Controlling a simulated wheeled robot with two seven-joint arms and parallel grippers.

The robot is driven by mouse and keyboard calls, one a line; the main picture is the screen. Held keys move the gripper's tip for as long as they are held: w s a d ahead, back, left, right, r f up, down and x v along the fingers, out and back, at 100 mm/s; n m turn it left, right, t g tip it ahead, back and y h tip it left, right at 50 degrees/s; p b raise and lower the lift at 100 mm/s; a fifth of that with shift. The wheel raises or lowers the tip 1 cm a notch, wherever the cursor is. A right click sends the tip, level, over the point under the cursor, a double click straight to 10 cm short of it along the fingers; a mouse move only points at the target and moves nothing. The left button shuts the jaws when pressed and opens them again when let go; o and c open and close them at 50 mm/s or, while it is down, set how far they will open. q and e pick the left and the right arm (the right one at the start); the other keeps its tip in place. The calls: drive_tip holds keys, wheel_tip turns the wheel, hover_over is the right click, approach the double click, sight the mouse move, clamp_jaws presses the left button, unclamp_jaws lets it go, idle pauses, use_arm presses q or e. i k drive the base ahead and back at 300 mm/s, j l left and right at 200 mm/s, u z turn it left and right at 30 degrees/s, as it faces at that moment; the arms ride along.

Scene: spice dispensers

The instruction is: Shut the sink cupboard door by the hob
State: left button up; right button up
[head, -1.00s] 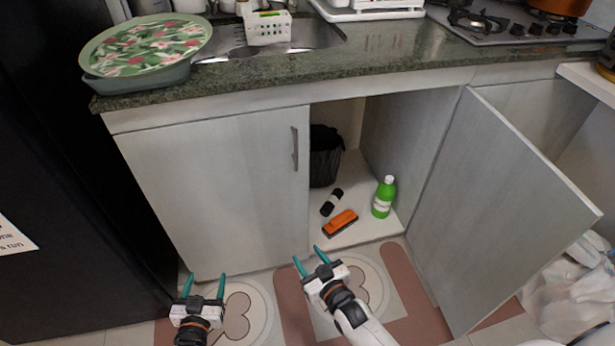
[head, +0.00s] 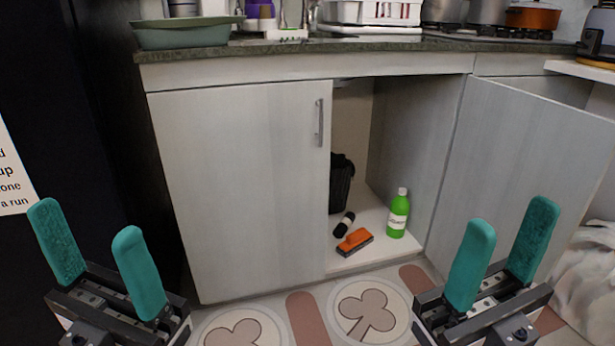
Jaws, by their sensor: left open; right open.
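The sink cupboard door by the hob (head: 528,150) stands open on the right, swung outward from its hinge side. The left cupboard door (head: 240,190) is shut and has a vertical handle (head: 319,122). My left gripper (head: 100,250) is open and empty, in front of and left of the shut door. My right gripper (head: 504,248) is open and empty, in front of the open door and hiding its lower part. I cannot tell whether it touches the door. The door's free edge and handle are not visible. The hob (head: 490,32) shows at the upper right.
Inside the cupboard are a green bottle (head: 398,214), an orange brush (head: 355,242), a black cylinder (head: 344,224) and a black bin (head: 340,183). The worktop (head: 300,49) runs above. A white plastic bag (head: 585,280) lies at the right. A dark panel (head: 75,120) borders the left.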

sight(511, 146)
drive_tip(key=i+l+u, duration=0.2)
drive_tip(key=l, duration=0.45)
drive_tip(key=k+l+u, duration=0.2)
drive_tip(key=l, duration=0.45)
drive_tip(key=i+l+u, duration=0.2)
drive_tip(key=l, duration=0.5)
drive_tip(key=k+l+u, duration=0.2)
drive_tip(key=l, duration=0.45)
drive_tip(key=k+l+u, duration=0.2)
drive_tip(key=l, duration=0.45)
drive_tip(key=i+l, duration=0.05)
drive_tip(key=i, duration=0.05)
